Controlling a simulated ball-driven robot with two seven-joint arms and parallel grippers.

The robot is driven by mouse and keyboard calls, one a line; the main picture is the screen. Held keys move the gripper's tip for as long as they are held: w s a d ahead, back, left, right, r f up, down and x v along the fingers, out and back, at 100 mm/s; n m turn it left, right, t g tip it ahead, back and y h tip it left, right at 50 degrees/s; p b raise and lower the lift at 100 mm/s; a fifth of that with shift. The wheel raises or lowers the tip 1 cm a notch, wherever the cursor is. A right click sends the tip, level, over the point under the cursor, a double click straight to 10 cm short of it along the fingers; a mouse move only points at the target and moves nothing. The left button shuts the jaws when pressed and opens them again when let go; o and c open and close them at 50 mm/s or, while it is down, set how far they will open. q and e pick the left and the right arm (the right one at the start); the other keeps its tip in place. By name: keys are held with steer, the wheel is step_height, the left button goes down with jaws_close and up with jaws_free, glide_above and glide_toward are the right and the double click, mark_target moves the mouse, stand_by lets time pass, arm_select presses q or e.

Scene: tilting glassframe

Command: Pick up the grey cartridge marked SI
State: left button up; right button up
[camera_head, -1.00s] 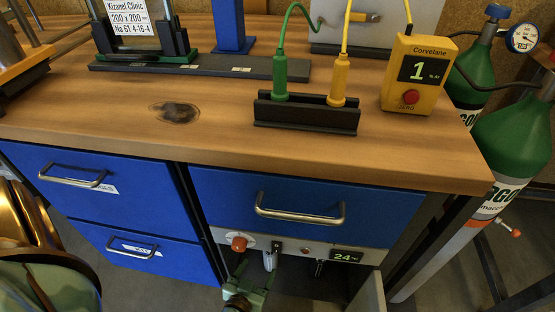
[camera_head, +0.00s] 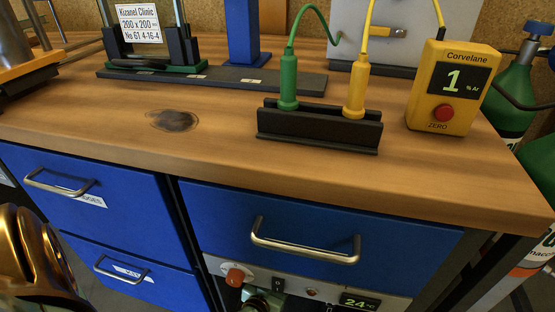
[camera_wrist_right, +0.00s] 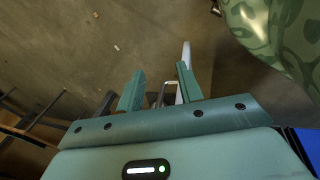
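I cannot make out a grey cartridge marked SI in either view. In the right wrist view my right gripper (camera_wrist_right: 160,90) is open, with its two teal fingers apart over the brown floor. A thin, pale metal loop shows between and beyond the fingers, and I cannot tell what it belongs to. In the head view a small teal-green part (camera_head: 262,299) shows at the bottom edge, in front of the panel under the right drawer; it may be my right gripper. My left gripper is not in view.
A wooden bench (camera_head: 225,165) stands over blue drawers (camera_head: 225,215). On it are a black holder (camera_head: 320,132) with green (camera_head: 289,82) and yellow (camera_head: 356,85) probes, and a yellow meter (camera_head: 447,88) reading 1. A panel (camera_head: 330,293) shows 24. A green gas cylinder (camera_head: 513,85) stands at right.

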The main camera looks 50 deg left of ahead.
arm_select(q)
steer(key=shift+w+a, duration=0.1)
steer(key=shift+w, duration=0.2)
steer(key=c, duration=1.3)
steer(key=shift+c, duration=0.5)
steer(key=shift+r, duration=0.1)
